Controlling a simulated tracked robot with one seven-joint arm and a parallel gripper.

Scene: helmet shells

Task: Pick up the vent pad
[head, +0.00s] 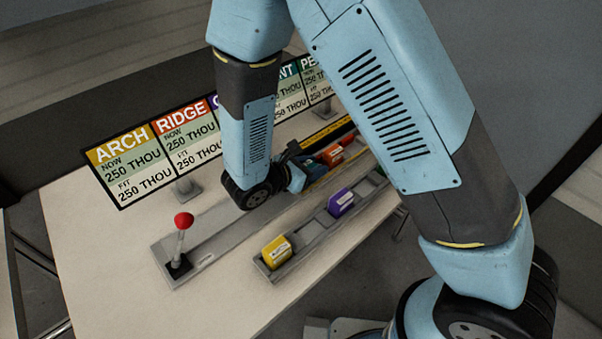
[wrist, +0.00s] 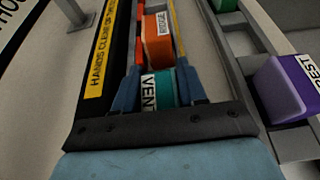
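The vent pad (wrist: 164,88) is a teal block with a white label reading VENT. In the wrist view it lies between the two blue fingers of my gripper (wrist: 160,88), one on each side. I cannot tell whether the fingers press on it or stand slightly apart. Its near lower part is hidden by my gripper's dark palm. In the head view my gripper (head: 296,168) is low at the rail on the table, and the vent pad is mostly hidden there.
An orange pad (head: 332,155) sits just beyond the vent pad in the same channel. A purple pad (head: 341,203) and a yellow pad (head: 277,252) sit in a nearer grey rack (head: 310,233). A red-knobbed lever (head: 183,222) and a sign board (head: 150,160) stand to the left and behind.

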